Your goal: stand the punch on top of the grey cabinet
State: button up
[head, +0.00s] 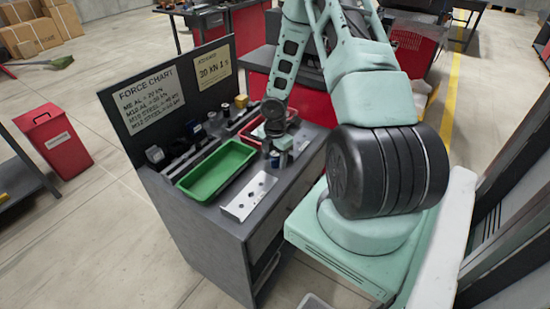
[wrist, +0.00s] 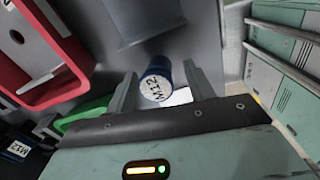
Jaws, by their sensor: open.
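A dark blue cylinder with a pale end marked M12 (wrist: 157,88), seemingly the punch, shows end-on in the wrist view. It lies between the two fingers of my gripper (wrist: 163,84), which are open with a gap at its sides. In the head view my gripper (head: 278,154) is low over the grey cabinet (head: 215,222), between the red tray (head: 256,132) and the metal plate. The cylinder is small and partly hidden there. What its far end rests on is hidden.
A green tray (head: 216,169) and a metal plate with holes (head: 248,196) are on the cabinet top. Several small dark parts stand along its back, before a black chart board (head: 150,98). Another part marked M12 (wrist: 17,150) shows at the lower left in the wrist view.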

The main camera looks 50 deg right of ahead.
aim_at(275, 155)
notch_tip(275, 155, up, 11)
jog(key=shift+f+p, duration=0.1)
jog(key=shift+p, duration=0.7)
jog(key=a+r+m, duration=0.2)
jog(key=a+r, duration=0.4)
jog(key=a, duration=0.5)
jog(key=a+r+m, duration=0.2)
jog(key=a+r, duration=0.4)
jog(key=a, duration=0.5)
jog(key=s+a+r+m, duration=0.2)
jog(key=s+a+r, duration=0.1)
jog(key=s+a, duration=0.5)
jog(key=s+a+r+m, duration=0.3)
jog(key=s+a+r, duration=0.1)
jog(key=s+a, duration=0.5)
jog(key=shift+a+y, duration=0.4)
jog(key=shift+a, duration=0.45)
jog(key=shift+s+r, duration=0.1)
